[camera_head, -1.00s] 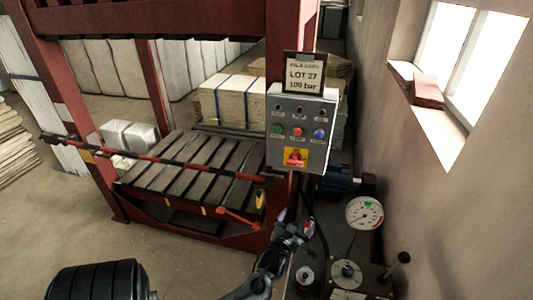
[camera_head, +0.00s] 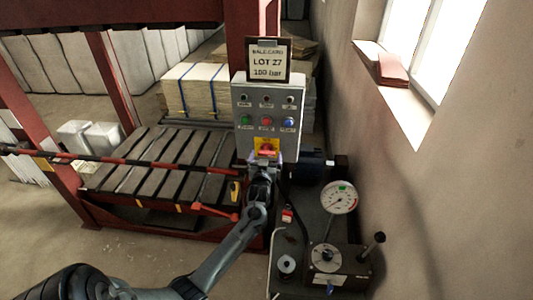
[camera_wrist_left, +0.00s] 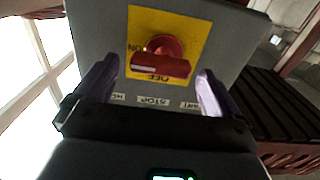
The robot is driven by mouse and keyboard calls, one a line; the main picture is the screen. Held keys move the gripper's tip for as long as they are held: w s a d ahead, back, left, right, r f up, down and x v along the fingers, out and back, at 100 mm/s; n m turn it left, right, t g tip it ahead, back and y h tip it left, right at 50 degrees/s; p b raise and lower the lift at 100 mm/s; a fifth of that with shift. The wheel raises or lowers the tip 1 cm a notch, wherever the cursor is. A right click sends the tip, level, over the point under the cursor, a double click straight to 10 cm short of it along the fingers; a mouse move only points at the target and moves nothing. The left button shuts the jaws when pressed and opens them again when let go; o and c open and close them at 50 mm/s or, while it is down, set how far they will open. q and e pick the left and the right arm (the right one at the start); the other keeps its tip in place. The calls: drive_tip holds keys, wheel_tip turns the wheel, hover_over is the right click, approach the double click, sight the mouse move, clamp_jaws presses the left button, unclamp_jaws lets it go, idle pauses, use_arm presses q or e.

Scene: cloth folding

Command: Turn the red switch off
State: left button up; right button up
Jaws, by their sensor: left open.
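The red switch (camera_head: 267,147) is a rotary handle on a yellow plate, low on the grey control box (camera_head: 243,105). In the left wrist view the red switch (camera_wrist_left: 160,65) has its handle bar lying crosswise, with upside-down ON and OFF lettering on the yellow plate (camera_wrist_left: 190,20). My left gripper (camera_head: 264,168) is at the lower front of the box, just below the switch. In the left wrist view my left gripper (camera_wrist_left: 157,78) is open, with one purple finger on each side of the handle. I see no clear contact. My right gripper is not in view.
Green, red and blue buttons (camera_head: 267,121) sit above the switch, and a lot card (camera_head: 267,62) tops the box. A red press frame (camera_head: 255,30) and slatted bed (camera_head: 160,165) are to the left. A gauge (camera_head: 339,198) and pump unit (camera_head: 335,262) stand at lower right.

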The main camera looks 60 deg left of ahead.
use_arm(q)
drive_tip(key=shift+x, duration=1.4)
drive_tip(key=shift+c, duration=0.5)
drive_tip(key=c, duration=0.9)
drive_tip(key=shift+o, duration=0.2)
